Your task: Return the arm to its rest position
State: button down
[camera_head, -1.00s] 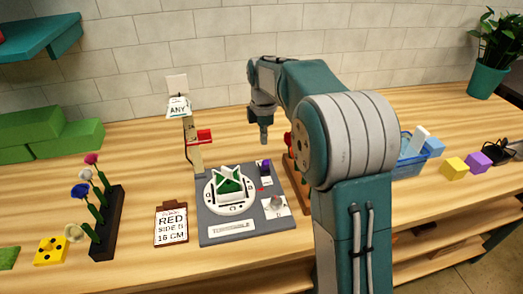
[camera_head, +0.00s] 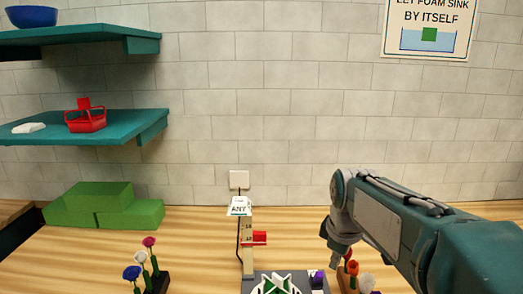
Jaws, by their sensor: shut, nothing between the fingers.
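My arm reaches in from the right edge of the head view. My gripper (camera_head: 334,246) hangs at its end, pointing down over the right part of the table. It is shut and holds nothing. The lower part of the rack is cut off by the frame.
A grey board (camera_head: 250,284) with a green-and-white piece sits at the bottom middle, before a wooden gauge (camera_head: 247,262) with a red slider. Flowers (camera_head: 141,266) and green foam blocks (camera_head: 105,208) stand left. Teal shelves (camera_head: 85,135) jut from the wall upper left.

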jog(key=s+f+m+t, duration=0.2)
jog(key=s+m, duration=0.8)
jog(key=s, duration=0.8)
jog(key=shift+s+f+m+t, duration=0.15)
jog(key=shift+s+m+t, duration=0.2)
jog(key=shift+t, duration=0.25)
dwell(0.8)
